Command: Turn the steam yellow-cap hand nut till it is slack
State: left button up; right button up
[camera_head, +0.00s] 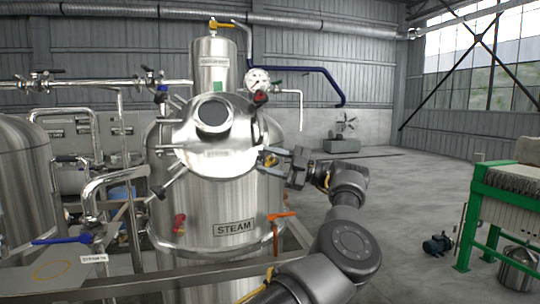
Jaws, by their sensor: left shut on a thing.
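The steel tank labelled STEAM (232,228) stands in the middle of the view, with a round hatch lid (205,152) on its upper front. A small hand nut with a yellow cap (268,158) sits at the lid's right edge. My left gripper (274,161) reaches in from the right side of the tank and is shut on the yellow-cap hand nut. The fingers partly hide the nut. Whether the nut is tight or slack cannot be told. My right gripper is not in view.
A blue lever (62,240) and steel pipes stand at the left. A green-framed machine (490,212) stands at the right. The floor between tank and machine is mostly clear.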

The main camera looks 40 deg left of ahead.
pick_arm(q)
jog(key=n+h+p, duration=0.1)
jog(key=h+p, duration=0.1)
jog(key=r+n+g+h+p, duration=0.1)
jog(key=p, duration=0.1)
jog(key=shift+n+h, duration=0.3)
jog(key=shift+h, duration=0.1)
jog(key=shift+f+n+h+p, duration=0.4)
jog(key=shift+n+h+p, duration=0.3)
jog(key=shift+h+p, duration=0.6)
jog(key=o, duration=1)
jog(key=shift+a+f, duration=0.1)
